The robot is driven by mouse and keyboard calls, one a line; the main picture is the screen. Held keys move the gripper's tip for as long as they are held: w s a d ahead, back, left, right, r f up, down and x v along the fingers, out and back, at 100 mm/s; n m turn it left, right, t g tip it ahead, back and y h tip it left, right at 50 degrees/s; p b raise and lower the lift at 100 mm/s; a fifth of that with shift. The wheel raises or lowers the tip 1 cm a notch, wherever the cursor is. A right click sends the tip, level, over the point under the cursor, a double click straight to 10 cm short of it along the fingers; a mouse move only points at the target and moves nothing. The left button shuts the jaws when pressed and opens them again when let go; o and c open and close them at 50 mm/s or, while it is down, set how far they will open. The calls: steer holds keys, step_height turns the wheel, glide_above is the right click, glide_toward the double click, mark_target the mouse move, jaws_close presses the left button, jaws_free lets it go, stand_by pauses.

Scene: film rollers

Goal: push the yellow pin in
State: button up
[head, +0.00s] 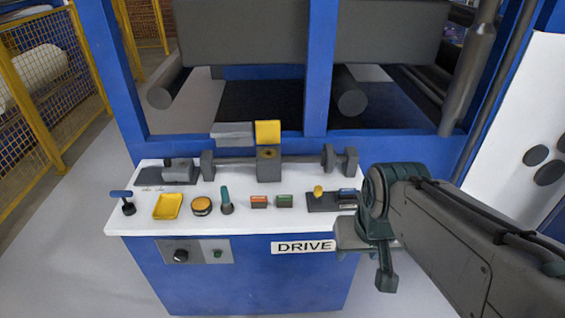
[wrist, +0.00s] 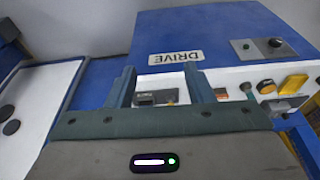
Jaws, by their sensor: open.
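The yellow pin (head: 318,191) is a small yellow knob standing up from a dark block (head: 322,203) at the right end of the white control panel. In the wrist view the dark block (wrist: 143,99) shows between my fingers, with a small yellow spot beside it that may be the pin. My gripper (wrist: 160,82) is open, with two blue-grey fingers apart and nothing clearly held. In the head view my arm reaches in from the right, its end close to the right of the block. I cannot tell whether it touches anything.
A shaft with a yellow-flagged block (head: 268,132) runs behind. Blue posts and dark rollers rise at the back.

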steer(key=w+r+m+p, duration=0.15)
steer(key=w+r, duration=0.25)
steer(key=w, duration=0.6)
steer(key=m+g+p, duration=0.3)
steer(key=m, duration=0.4)
glide_above(318, 188)
step_height(318, 188, down, 9)
step_height(318, 188, down, 13)
steer(key=shift+w+f+p, duration=0.1)
steer(key=shift+f+p, duration=0.1)
steer(key=shift+p, duration=0.9)
